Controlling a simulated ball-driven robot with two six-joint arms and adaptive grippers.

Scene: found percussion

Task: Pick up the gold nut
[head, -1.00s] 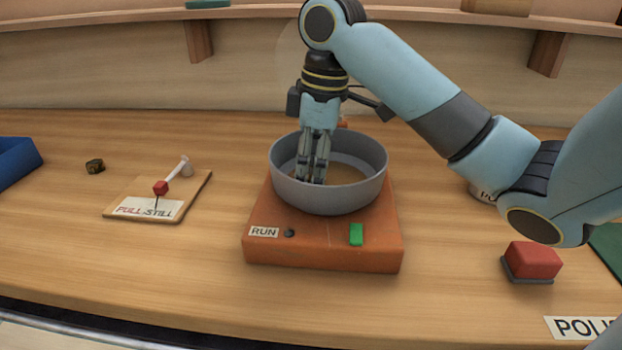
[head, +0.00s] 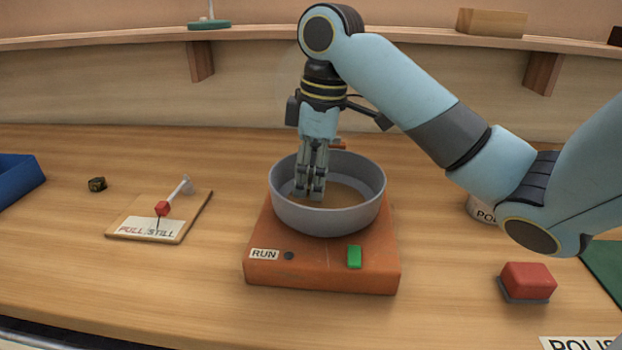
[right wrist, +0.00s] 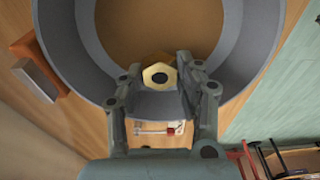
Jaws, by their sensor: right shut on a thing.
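The gold nut (right wrist: 157,73) shows in the right wrist view as a yellow hexagonal ring with a dark hole. It is between the fingertips of my right gripper (head: 309,197), which is shut on it. The gripper points down inside the round grey pan (head: 328,222). In the head view the fingers hide the nut, and I cannot tell whether it touches the brown pan floor. My left gripper is not in view.
The pan sits on an orange base (head: 320,276) with a RUN label and green switch. To the left are a lever board (head: 130,228), a small dark nut-like piece (head: 97,184) and a blue bin (head: 20,182). A red button (head: 528,280) stands right.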

